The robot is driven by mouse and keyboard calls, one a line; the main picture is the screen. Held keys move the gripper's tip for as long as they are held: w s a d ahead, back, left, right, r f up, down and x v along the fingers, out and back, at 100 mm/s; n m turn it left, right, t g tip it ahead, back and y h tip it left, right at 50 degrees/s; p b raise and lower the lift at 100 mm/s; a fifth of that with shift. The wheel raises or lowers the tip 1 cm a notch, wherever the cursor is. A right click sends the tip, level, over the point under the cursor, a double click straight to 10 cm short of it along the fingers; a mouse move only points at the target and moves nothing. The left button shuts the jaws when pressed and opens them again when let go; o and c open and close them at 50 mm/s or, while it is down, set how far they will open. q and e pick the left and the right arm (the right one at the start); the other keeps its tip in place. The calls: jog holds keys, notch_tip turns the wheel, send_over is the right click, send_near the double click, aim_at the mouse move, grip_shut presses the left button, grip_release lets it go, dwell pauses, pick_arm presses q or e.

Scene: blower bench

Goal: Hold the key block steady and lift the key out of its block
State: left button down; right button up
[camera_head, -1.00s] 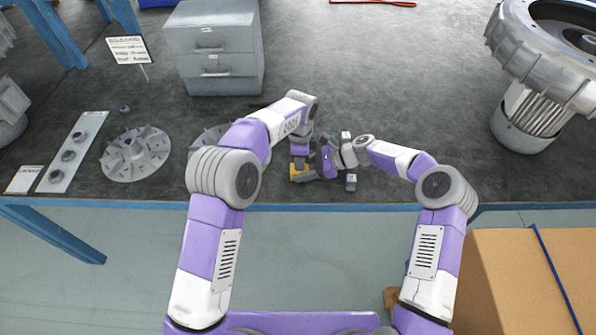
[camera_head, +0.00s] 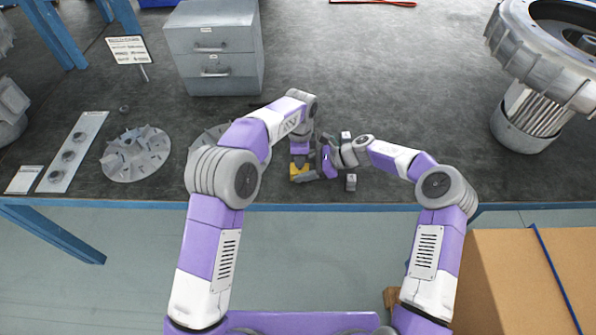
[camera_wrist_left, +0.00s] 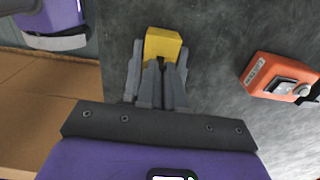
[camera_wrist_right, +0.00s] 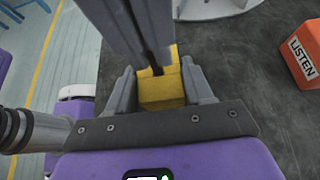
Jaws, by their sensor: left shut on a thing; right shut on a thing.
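The yellow key block (camera_head: 299,172) is on the bench near its front edge, and it shows in both wrist views (camera_wrist_left: 163,43) (camera_wrist_right: 160,93). My right gripper (camera_wrist_right: 162,88) has its fingers on opposite sides of the block, shut on it. My left gripper (camera_wrist_left: 160,68) points down over the block with its fingertips close together. It is shut on the key (camera_wrist_right: 155,63), of which only a thin dark part shows below the left fingers in the right wrist view. The fingers hide the rest of the key. I cannot tell how deep it sits.
An orange LISTEN box (camera_wrist_right: 301,60) lies on the far side of the block. A bladed disc (camera_head: 135,154) and a grey plate with round parts (camera_head: 88,128) lie left. A small grey block (camera_head: 351,182) is right of the grippers. A grey drawer cabinet (camera_head: 213,50) stands behind.

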pick_arm(q)
jog(key=shift+r, duration=3.05)
pick_arm(e)
jog(key=o, duration=0.9)
jog(key=shift+d, duration=0.1)
jog(key=v, duration=1.1)
jog(key=shift+d+r, duration=0.25)
jog(key=shift+d, duration=0.1)
